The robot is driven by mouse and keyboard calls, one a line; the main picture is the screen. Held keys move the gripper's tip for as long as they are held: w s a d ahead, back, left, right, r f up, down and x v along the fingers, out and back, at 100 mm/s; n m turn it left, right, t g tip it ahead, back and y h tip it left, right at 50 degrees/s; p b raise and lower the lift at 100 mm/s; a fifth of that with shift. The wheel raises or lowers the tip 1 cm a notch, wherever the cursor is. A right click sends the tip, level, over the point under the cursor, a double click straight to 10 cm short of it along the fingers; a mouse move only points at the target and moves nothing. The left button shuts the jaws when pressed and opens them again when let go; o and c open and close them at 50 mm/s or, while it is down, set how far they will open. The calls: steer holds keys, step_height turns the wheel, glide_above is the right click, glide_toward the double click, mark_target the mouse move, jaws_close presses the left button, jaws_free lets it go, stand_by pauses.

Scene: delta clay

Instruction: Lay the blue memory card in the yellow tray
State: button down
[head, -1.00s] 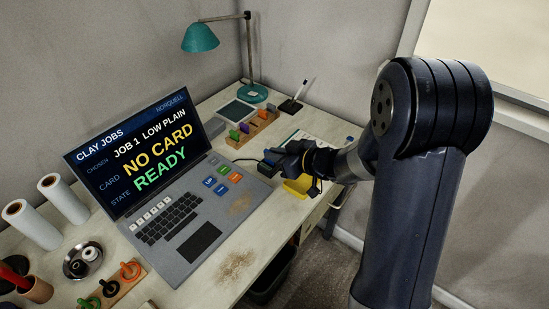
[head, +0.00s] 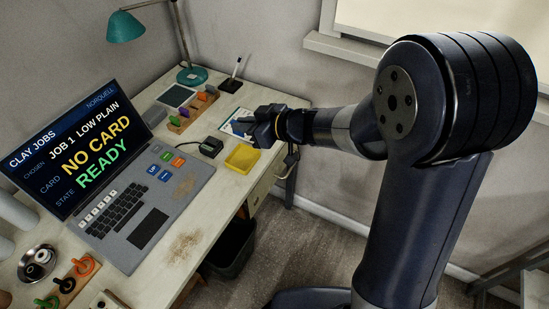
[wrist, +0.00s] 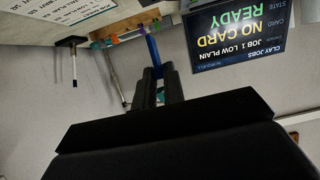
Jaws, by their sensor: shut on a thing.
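The yellow tray (head: 242,158) lies on the desk near its right edge in the head view and looks empty. My gripper (head: 252,125) is above the desk, beyond the tray and near a printed sheet. In the wrist view my gripper (wrist: 159,80) is shut on a thin blue piece, the blue memory card (wrist: 153,48), which sticks out past the fingertips. The card is mostly hidden by my gripper in the head view. The yellow tray does not show in the wrist view.
A black box (head: 208,147) with a cable stands just left of the tray. The laptop (head: 150,185) reads NO CARD, READY. A wooden rack (head: 190,113) with coloured pieces, a pen stand (head: 232,84) and a teal lamp (head: 191,76) are farther back. A dark bin (head: 232,250) is below the desk.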

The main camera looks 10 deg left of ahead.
step_height(320, 180, down, 6)
steer(key=shift+s+d+r+b, duration=0.1)
steer(key=shift+r+b, duration=0.05)
steer(key=shift+b, duration=1)
steer(key=shift+f+b, duration=0.65)
steer(key=shift+f, duration=1.5)
steer(key=shift+f, duration=0.1)
steer(key=c, duration=1.5)
jaws_free()
steer(key=shift+d+r, duration=0.15)
steer(key=shift+r, duration=0.1)
steer(key=p+v, duration=0.2)
steer(key=v, duration=0.9)
steer(key=shift+d, duration=0.3)
